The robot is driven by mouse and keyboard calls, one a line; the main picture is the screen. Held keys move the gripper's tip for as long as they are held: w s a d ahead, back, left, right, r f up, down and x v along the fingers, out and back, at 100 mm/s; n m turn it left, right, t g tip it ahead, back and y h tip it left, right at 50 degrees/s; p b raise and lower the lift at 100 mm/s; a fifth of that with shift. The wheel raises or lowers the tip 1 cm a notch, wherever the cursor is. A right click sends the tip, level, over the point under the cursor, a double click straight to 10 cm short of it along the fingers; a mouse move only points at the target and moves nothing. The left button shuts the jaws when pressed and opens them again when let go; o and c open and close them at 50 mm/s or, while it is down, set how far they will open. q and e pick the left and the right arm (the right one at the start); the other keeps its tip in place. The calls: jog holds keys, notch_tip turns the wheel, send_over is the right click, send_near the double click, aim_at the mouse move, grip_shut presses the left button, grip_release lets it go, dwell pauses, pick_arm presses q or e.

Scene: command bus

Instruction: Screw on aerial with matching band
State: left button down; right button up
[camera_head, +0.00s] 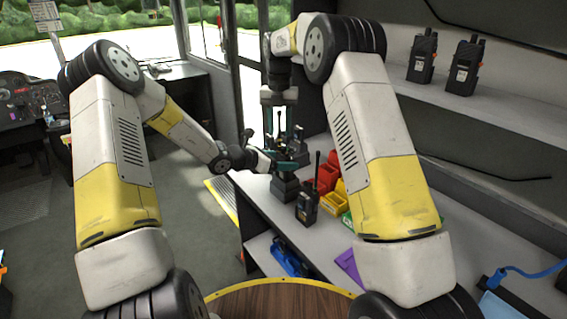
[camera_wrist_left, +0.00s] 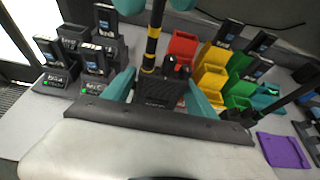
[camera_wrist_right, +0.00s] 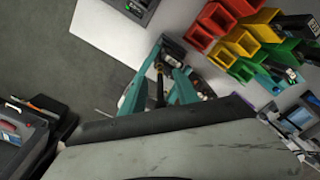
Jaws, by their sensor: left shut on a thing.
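My left gripper (camera_head: 287,166) is shut on a black handheld radio (camera_wrist_left: 158,92), with its teal fingers on either side in the left wrist view. A thin black aerial (camera_wrist_left: 155,28) with yellow bands rises from the radio's top. Its lower end meets the radio; I cannot tell how tightly it is seated. My right gripper (camera_head: 281,128) points down from above. Its teal fingers stand apart on either side of the aerial in the right wrist view (camera_wrist_right: 160,82), with gaps visible at the tips in the left wrist view. The radio's own band is not clear.
Other radios stand in chargers (camera_wrist_left: 55,82) on the counter. Red (camera_wrist_left: 181,48), yellow (camera_wrist_left: 209,77) and green (camera_wrist_left: 239,92) bins sit beside the work. A radio with an aerial (camera_head: 307,207) stands near the counter edge. A purple item (camera_wrist_left: 285,151) lies right. Two radios (camera_head: 422,57) stand on the shelf.

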jog(key=shift+f, duration=0.75)
jog(key=shift+c, duration=0.5)
grip_shut()
dwell(0.5)
